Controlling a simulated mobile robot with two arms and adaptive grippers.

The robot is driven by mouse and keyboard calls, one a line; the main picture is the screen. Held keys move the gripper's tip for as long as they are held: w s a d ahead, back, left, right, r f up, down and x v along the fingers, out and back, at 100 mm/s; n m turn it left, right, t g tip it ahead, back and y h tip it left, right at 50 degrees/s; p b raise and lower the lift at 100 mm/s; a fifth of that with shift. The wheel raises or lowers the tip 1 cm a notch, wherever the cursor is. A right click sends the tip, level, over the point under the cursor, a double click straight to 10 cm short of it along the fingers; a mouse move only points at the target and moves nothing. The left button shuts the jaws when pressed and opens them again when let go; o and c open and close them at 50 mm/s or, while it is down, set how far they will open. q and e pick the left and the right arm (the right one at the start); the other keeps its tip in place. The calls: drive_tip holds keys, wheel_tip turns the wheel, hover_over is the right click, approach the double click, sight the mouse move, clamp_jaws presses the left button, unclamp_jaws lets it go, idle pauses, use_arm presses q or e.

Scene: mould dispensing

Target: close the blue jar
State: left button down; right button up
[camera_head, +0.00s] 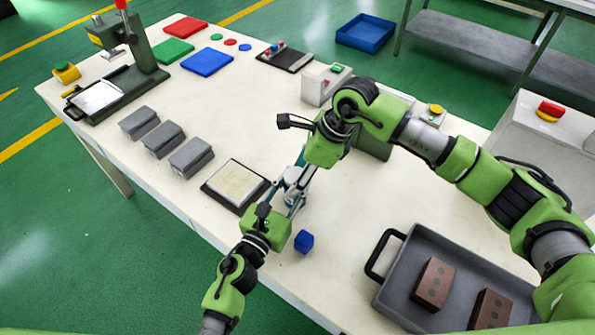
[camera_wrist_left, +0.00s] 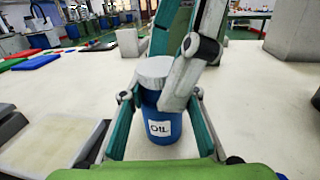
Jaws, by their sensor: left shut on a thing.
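The blue jar (camera_wrist_left: 162,128), labelled OIL, stands upright on the table in the left wrist view. Its pale grey lid (camera_wrist_left: 155,69) is at the jar's mouth and looks slightly tilted; I cannot tell whether it is fully seated. My left gripper (camera_head: 284,199) is shut on the jar body, with a finger on each side in the left wrist view (camera_wrist_left: 160,125). My right gripper (camera_head: 297,176) comes down from above, its fingers at the lid in the left wrist view (camera_wrist_left: 172,72). Whether they grip the lid is unclear. The arms hide most of the jar in the head view.
A blue cube (camera_head: 304,241) lies close to my left gripper. A pale plate in a dark frame (camera_head: 208,194) is left of the jar, with grey moulds (camera_head: 191,158) beyond. A grey tray (camera_head: 398,282) holding brown bricks is at the right front. Bare table lies between.

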use_arm(q)
drive_tip(key=shift+f, duration=0.4)
use_arm(e)
drive_tip(key=shift+d+r, duration=0.1)
drive_tip(key=shift+r, duration=0.05)
drive_tip(key=shift+d+r, duration=0.1)
drive_tip(key=shift+r, duration=0.15)
drive_tip(key=shift+v, duration=1.75)
drive_tip(key=c, duration=1.1)
drive_tip(key=shift+f, duration=0.2)
drive_tip(key=shift+f, duration=0.2)
